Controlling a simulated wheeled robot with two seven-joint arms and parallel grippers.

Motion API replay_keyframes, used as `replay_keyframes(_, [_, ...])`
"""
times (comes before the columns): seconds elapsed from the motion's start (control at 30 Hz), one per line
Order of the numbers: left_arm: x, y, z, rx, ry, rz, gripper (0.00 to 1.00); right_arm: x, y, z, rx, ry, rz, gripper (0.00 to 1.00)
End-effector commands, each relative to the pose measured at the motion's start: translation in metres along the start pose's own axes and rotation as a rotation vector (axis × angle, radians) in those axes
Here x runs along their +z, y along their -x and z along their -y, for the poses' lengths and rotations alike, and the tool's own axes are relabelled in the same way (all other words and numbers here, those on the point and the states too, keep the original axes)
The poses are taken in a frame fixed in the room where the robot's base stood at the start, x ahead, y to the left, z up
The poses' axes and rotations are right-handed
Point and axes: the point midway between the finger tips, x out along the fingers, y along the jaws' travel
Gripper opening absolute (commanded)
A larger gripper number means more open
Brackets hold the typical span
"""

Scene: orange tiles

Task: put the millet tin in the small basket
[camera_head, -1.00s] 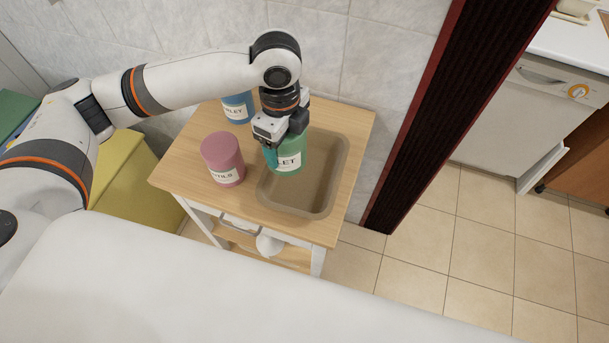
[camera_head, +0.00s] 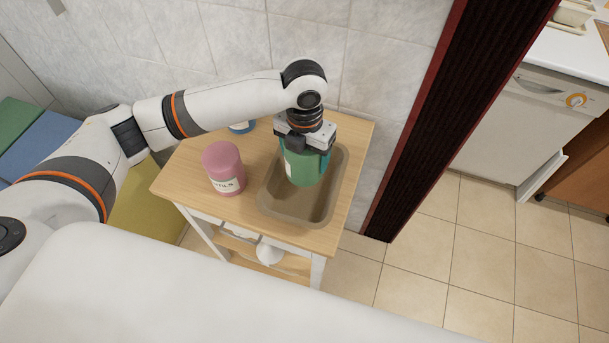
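The green millet tin (camera_head: 304,171) is upright in my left gripper (camera_head: 304,152), whose fingers are shut on its sides near the top. It is over the small brown basket (camera_head: 275,209), towards its far part. I cannot tell whether its base touches the basket floor. The basket sits on the right of a wooden-topped trolley (camera_head: 190,157). My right gripper is not in view.
A pink tin (camera_head: 223,168) stands left of the basket.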

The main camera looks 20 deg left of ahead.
Motion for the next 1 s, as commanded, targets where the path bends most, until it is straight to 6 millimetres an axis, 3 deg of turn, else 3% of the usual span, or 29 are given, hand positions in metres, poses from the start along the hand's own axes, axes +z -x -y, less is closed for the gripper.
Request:
replay_keyframes(0.1, [0.001,-0.019,0.000,0.000,0.002,0.002,0.41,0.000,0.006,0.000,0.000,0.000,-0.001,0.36])
replay_keyframes(0.57, [0.000,-0.068,0.000,-0.001,0.004,0.000,0.41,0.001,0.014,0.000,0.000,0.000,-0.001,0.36])
replay_keyframes(0.93, [0.000,-0.074,0.000,0.000,0.003,-0.002,0.41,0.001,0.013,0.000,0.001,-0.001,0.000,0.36])
replay_keyframes(0.97, [0.000,-0.074,0.000,0.000,0.003,-0.001,0.80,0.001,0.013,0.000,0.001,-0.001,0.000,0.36])
replay_keyframes(1.0, [0.000,-0.074,0.000,0.000,0.003,-0.001,0.86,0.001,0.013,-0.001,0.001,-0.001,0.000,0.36])
